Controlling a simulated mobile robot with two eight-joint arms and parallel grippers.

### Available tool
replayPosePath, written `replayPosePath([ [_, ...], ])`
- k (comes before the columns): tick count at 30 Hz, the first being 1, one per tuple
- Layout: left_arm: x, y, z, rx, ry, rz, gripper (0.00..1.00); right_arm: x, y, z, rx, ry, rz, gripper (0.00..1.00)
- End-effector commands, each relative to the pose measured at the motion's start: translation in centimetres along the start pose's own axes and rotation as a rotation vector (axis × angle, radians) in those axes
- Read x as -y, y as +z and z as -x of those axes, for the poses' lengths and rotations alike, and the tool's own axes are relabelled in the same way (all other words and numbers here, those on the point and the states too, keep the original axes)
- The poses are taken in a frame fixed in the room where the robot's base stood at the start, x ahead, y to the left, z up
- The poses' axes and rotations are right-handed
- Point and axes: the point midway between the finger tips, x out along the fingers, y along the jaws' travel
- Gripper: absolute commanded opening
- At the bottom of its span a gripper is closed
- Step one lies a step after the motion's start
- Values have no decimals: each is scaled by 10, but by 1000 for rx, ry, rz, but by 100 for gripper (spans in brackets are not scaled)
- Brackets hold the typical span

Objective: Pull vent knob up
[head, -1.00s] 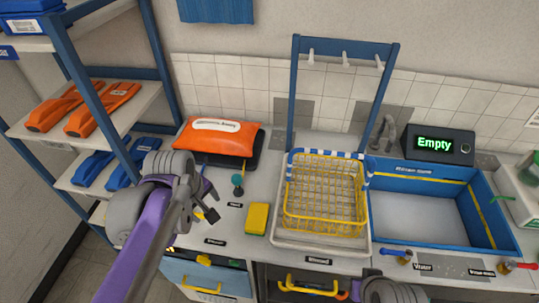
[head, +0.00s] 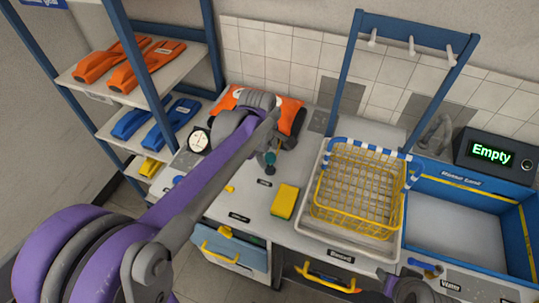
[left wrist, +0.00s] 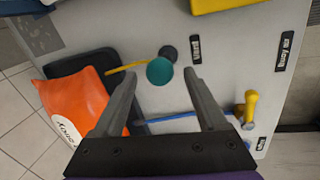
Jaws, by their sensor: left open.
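The vent knob is a teal ball (head: 270,158) on a dark base at the counter, beside a small black label. In the left wrist view the teal knob (left wrist: 160,71) appears between the fingertips, with a thin yellow rod beside it and the label (left wrist: 195,49) to its right. My left gripper (head: 267,152) is open over the knob in the head view, and its two spread fingers show in the left wrist view (left wrist: 161,76). I cannot tell whether either finger touches the knob. Only a grey part of my right arm shows at the bottom edge; its fingers are hidden.
An orange pouch (left wrist: 75,104) lies on a black pad beside the gripper. A round gauge (head: 198,140), yellow sponge (head: 285,201) and yellow wire basket (head: 355,195) stand nearby. A yellow handle (left wrist: 250,105) is right of my fingers. The blue-fronted drawer (head: 231,246) sits below.

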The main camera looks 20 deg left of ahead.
Motion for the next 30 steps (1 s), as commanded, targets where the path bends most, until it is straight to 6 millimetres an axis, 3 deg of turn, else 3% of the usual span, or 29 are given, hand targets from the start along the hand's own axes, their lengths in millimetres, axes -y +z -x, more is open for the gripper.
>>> replayPosePath([
  [5,0,0,-13,0,0,0,75,0,1,-1,1,0,0,50],
  [14,0,0,-15,0,0,0,73,0,1,-1,1,0,0,50],
  [26,0,0,-14,0,0,0,1,0,1,-1,1,0,0,50],
  [30,0,0,-14,0,0,0,0,0,1,-1,1,0,0,50],
])
